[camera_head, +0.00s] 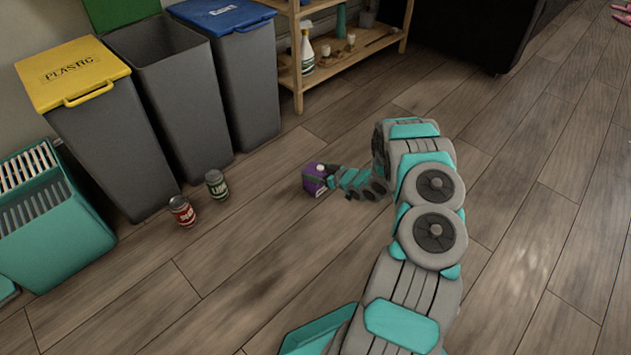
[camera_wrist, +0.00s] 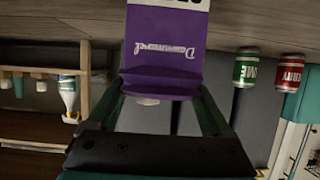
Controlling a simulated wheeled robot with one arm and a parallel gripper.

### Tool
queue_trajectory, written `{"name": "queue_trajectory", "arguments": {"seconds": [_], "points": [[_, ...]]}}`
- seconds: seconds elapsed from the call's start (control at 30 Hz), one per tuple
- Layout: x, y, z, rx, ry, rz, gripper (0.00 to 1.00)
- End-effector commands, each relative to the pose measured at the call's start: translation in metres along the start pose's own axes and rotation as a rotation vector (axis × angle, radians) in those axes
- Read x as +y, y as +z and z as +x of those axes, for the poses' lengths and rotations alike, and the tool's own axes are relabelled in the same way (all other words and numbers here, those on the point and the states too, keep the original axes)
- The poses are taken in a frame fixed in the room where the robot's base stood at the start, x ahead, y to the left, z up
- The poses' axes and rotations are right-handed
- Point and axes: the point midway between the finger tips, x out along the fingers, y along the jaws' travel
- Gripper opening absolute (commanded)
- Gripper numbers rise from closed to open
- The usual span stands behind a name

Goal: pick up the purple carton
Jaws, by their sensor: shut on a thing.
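The purple carton (camera_head: 314,178) is at the end of my arm, over the wooden floor in the middle of the head view. My gripper (camera_head: 326,180) is shut on it. In the wrist view the carton (camera_wrist: 165,55) fills the top middle, with pale lettering on its purple side and a white cap low on it. The fingers of my gripper (camera_wrist: 160,95) lie along both sides of the carton. I cannot tell from these views whether the carton touches the floor.
A red can (camera_head: 182,211) and a green can (camera_head: 217,184) stand on the floor left of the carton. Behind them are grey bins with yellow (camera_head: 72,72), green and blue (camera_head: 222,16) lids. A wooden shelf (camera_head: 345,55) holds bottles.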

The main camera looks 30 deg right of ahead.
Motion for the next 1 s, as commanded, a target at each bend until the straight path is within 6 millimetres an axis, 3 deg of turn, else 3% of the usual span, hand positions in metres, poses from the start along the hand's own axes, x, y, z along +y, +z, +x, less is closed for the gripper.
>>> {"name": "queue_trajectory", "arguments": {"seconds": [0.07,0.47,0.77,1.0], "points": [[0.000,0.000,0.000,0.000,0.000,0.000,0.46],[0.000,0.000,0.000,0.000,0.000,0.000,0.02],[0.000,-0.001,-0.001,0.000,0.000,0.000,0.02],[0.000,-0.016,-0.007,0.000,0.001,-0.001,0.02]]}}
